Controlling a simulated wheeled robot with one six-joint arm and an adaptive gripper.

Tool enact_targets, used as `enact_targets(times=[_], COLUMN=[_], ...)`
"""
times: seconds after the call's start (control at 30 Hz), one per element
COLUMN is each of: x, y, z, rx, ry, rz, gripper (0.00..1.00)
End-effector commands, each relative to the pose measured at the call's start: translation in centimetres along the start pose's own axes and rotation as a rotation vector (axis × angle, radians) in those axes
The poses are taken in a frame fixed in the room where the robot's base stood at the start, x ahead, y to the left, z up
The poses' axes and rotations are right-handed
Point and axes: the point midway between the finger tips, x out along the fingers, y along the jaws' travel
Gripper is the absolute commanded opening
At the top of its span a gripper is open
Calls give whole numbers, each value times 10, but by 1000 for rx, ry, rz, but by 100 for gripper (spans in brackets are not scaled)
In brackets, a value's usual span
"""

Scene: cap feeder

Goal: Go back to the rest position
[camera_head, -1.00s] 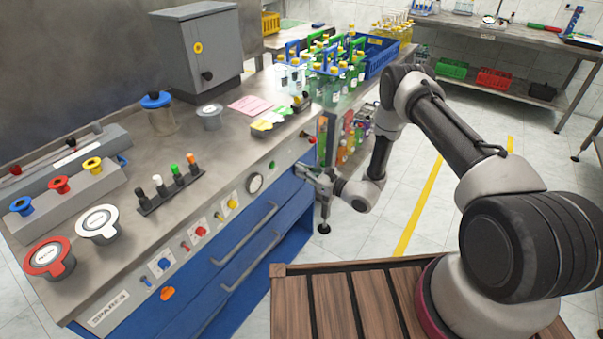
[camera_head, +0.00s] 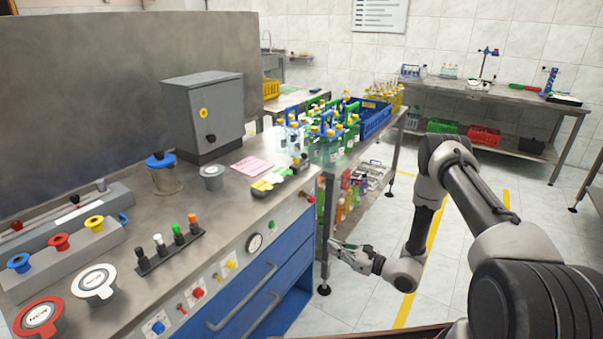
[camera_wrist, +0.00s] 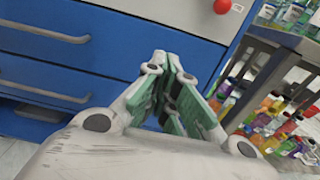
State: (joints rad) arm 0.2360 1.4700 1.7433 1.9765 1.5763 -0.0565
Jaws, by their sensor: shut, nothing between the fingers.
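My gripper (camera_head: 340,250) is beside the right end of the blue-drawered bench (camera_head: 288,255), in front of the shelf rack, below the bench top. It is shut and empty. In the wrist view its green-padded fingers (camera_wrist: 172,85) come together near the middle, with the blue drawer fronts (camera_wrist: 70,60) behind and to the left. My arm reaches out from the lower right of the head view, bent down at the elbow.
A rack with bottles (camera_head: 352,190) stands just right of the bench; bottles also show in the wrist view (camera_wrist: 265,115). A red knob (camera_wrist: 222,6) sticks out of the bench front. Tiled floor (camera_head: 465,235) is clear to the right. A far table (camera_head: 490,95) holds trays below.

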Motion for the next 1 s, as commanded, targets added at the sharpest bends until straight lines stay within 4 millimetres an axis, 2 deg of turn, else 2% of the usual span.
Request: enact_targets(times=[0.07,0.23,0.33,0.4,0.5,0.63,0.77,1.0], x=[-5,-32,-56,-74,-99,-133,-174,-245], y=[15,74,107,122,136,145,146,132], z=[-6,-19,-5,13,40,80,125,204], rx=[8,51,38,0,-71,-199,-380,-773], ry=[28,105,150,179,212,261,324,471], rz=[56,244,407,526,673,858,1051,1340], gripper=[0,0,0,0,0,0,0,0])
